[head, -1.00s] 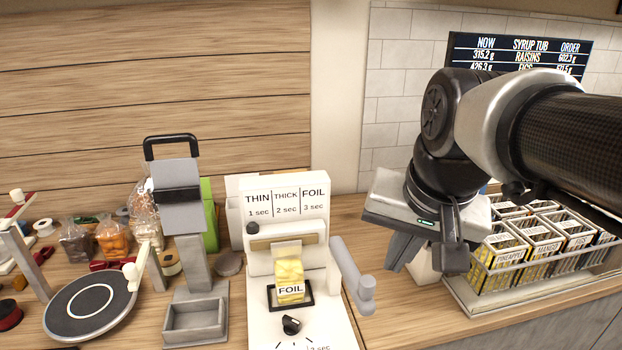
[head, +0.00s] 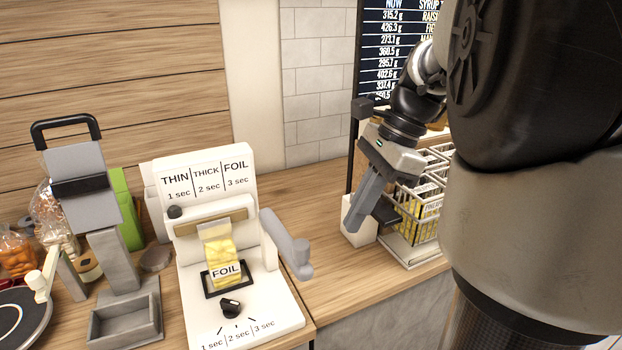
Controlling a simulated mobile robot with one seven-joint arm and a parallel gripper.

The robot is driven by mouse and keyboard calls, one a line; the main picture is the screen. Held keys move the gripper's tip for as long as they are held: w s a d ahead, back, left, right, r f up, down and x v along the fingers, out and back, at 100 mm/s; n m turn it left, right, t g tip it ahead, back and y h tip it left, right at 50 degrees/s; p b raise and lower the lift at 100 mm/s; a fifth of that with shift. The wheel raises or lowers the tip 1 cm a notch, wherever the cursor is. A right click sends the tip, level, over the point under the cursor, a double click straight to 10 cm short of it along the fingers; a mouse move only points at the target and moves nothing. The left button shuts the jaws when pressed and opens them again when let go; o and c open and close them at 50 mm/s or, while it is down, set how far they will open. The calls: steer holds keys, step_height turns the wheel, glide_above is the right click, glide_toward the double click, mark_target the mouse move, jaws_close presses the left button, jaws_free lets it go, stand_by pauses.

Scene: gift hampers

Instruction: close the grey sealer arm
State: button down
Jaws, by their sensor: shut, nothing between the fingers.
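The white sealer (head: 197,300) stands on the counter at centre left in the head view. Its grey sealer arm (head: 287,243) sticks out on the sealer's right side, its rounded end low and toward the front, clear of the pouch. A yellow pouch labelled FOIL (head: 219,247) stands upright on the sealer in a dark frame, below the tan bar. My gripper (head: 370,213) is to the right of the grey arm, apart from it. Its fingers point down and are shut, with nothing held.
A white block (head: 359,222) and a wire rack of yellow boxes (head: 424,213) stand behind and right of my gripper. A grey stand with a black handle (head: 125,270) is left of the sealer. Bare counter (head: 305,200) lies between sealer and gripper.

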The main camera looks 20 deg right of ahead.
steer(key=x, duration=0.4)
glide_above(311, 262)
steer(key=d, duration=0.2)
steer(key=shift+d+f, duration=0.15)
steer(key=shift+f, duration=0.1)
steer(key=shift+s, duration=0.1)
